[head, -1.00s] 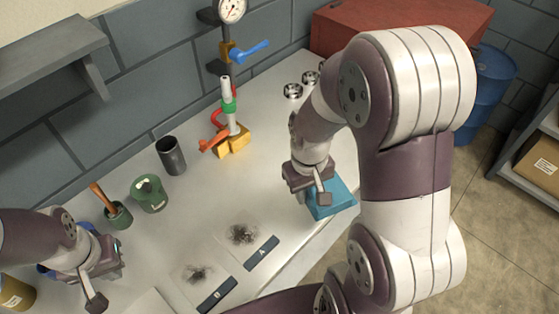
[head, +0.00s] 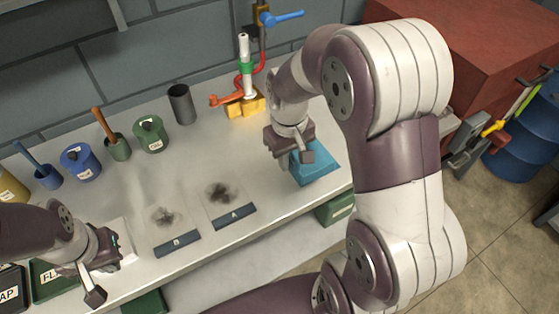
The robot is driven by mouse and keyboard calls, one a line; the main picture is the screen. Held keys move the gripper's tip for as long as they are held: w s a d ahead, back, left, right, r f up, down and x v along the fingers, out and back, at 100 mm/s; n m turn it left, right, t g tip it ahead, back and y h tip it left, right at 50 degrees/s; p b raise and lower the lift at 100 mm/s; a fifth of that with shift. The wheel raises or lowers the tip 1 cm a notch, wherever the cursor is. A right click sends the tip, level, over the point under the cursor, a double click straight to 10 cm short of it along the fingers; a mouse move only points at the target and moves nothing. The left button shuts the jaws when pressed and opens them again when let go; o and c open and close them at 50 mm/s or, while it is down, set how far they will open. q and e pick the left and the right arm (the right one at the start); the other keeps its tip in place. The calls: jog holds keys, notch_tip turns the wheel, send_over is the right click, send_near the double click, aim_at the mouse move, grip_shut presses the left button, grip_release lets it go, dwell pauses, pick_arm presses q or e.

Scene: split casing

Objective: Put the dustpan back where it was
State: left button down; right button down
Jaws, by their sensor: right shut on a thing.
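The blue dustpan (head: 318,168) is at the right end of the white bench, near its front edge. My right gripper (head: 292,158) is shut on it from above, at its left side. I cannot tell whether the dustpan touches the bench top or is just above it. My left gripper (head: 99,279) is at the front left, over the bench's front edge and away from the dustpan. Its fingers are too small and turned away to show whether they are open.
Two sheets with dark dust piles, labelled A (head: 234,217) and B (head: 178,245), lie mid-bench. Behind stand a green canister (head: 150,135), a dark cup (head: 182,104) and a yellow-based stand (head: 246,104). A red cabinet (head: 480,50) is at the right.

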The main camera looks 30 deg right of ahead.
jog(key=w+f, duration=0.2)
jog(key=w, duration=0.1)
jog(key=w+f, duration=0.1)
jog(key=w, duration=0.1)
jog(key=shift+a, duration=0.3)
notch_tip(320, 180, down, 4)
jog(key=shift+a+r+p, duration=0.1)
jog(key=shift+a+p, duration=0.05)
jog(key=shift+p, duration=0.15)
jog(key=shift+w+f, duration=0.1)
jog(key=shift+f, duration=0.15)
jog(key=c, duration=1)
grip_release()
jog(key=shift+f, duration=0.1)
